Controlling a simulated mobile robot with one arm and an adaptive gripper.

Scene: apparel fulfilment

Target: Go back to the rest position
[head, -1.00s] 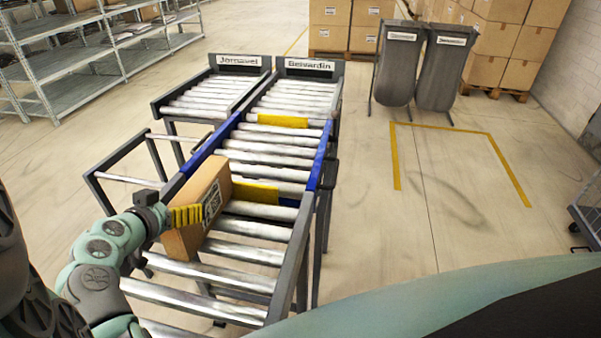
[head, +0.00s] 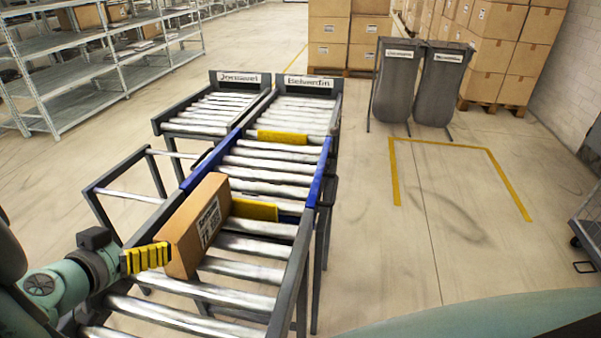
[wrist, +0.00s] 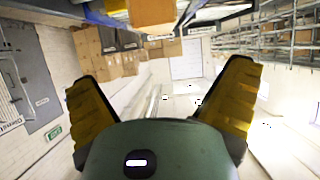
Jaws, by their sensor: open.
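My gripper (head: 145,258) shows at the lower left of the head view, with yellow ribbed fingers close to the left side of a cardboard box. In the wrist view its two yellow fingers (wrist: 163,105) are spread wide with nothing between them. The cardboard box (head: 186,241) stands tilted on the roller conveyor (head: 262,272), with a printed label on its right face. A box face (wrist: 152,15) also shows at the top of the wrist view, beyond the fingertips. I cannot tell from the head view whether the gripper touches the box.
Two lanes labelled Jonsavel (head: 238,78) and Belvardin (head: 309,82) lie at the far end. Yellow blocks (head: 283,137) sit on the conveyor. Metal shelves (head: 75,75) stand at left, grey bins (head: 400,85) and stacked cartons (head: 500,50) at back right.

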